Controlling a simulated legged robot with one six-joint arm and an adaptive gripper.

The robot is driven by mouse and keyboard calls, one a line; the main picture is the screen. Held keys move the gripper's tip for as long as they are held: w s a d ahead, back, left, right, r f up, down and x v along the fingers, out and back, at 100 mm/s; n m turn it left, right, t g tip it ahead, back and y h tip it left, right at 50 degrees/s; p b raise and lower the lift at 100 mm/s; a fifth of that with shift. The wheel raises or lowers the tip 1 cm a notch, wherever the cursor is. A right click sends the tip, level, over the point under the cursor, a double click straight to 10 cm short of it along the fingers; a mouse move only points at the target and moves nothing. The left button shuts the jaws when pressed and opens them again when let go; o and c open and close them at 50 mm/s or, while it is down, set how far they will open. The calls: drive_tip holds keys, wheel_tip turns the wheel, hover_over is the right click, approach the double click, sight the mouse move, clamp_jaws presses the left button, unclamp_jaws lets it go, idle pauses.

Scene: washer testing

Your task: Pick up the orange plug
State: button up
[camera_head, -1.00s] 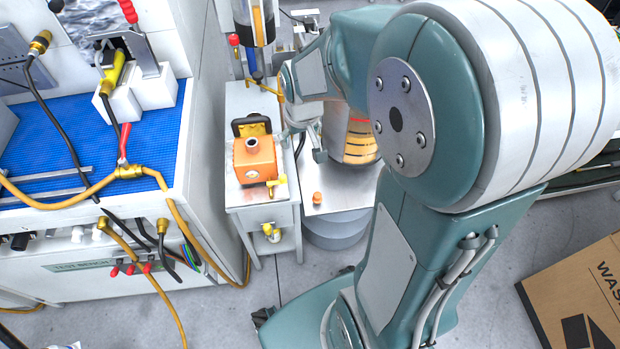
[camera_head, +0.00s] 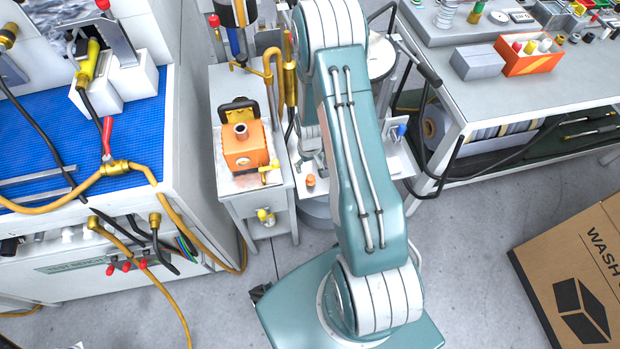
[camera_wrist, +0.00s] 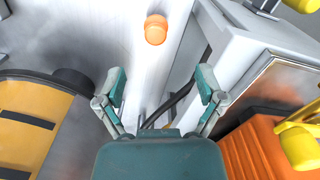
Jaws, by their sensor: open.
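The orange plug (camera_head: 310,181) is a small round piece standing on a light metal surface beside the small white cabinet. In the wrist view the plug (camera_wrist: 156,29) is near the top, a little left of centre. My gripper (camera_wrist: 160,84) is open, with nothing between its fingers. Its two fingers point toward the plug, and the plug lies beyond the fingertips, apart from them. In the head view my gripper is close above and behind the plug, partly hidden by my arm.
An orange box-shaped device (camera_head: 246,148) with a yellow valve sits on the white cabinet (camera_head: 281,205), just left of the plug. In the wrist view a yellow-banded cylinder (camera_wrist: 32,115) is at left. A blue-topped test bench (camera_head: 60,135) stands further left. A cardboard box (camera_head: 575,265) lies at right.

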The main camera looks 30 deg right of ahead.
sight(310, 177)
wheel_tip(310, 177, down, 5)
drive_tip(key=shift+f, duration=0.15)
drive_tip(key=shift+w+d+f, duration=0.1)
drive_tip(key=shift+d+f, duration=0.1)
drive_tip(key=shift+f, duration=1.15)
drive_tip(key=shift+w+d+f, duration=0.1)
drive_tip(key=shift+d+f, duration=0.05)
drive_tip(key=shift+f, duration=1.2)
drive_tip(key=shift+c, duration=0.3)
drive_tip(key=c, duration=1)
